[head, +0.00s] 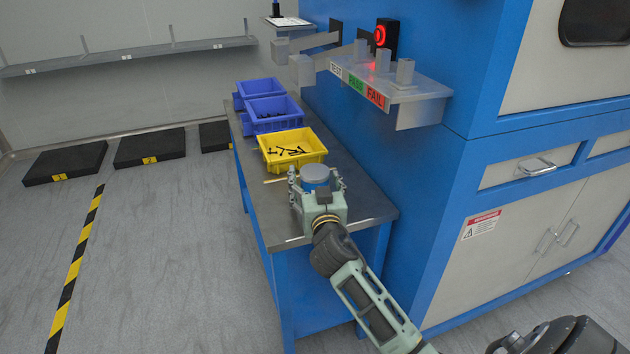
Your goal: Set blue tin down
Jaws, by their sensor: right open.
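The blue tin (315,177), with a grey lid, is at the near part of the grey-topped blue bench (372,207). My right gripper (317,180) is open, with one finger on each side of the tin. Its palm hides the tin's lower part, so I cannot tell whether the tin rests on the bench top. My left gripper is not in the head view.
A yellow bin (310,157) with dark parts stands just beyond the tin. Blue bins (270,117) stand farther back. The blue machine (420,200) rises on the right, with a ledge (425,90) labelled TEST, PASS, FAIL overhanging. Free bench top lies right of the gripper.

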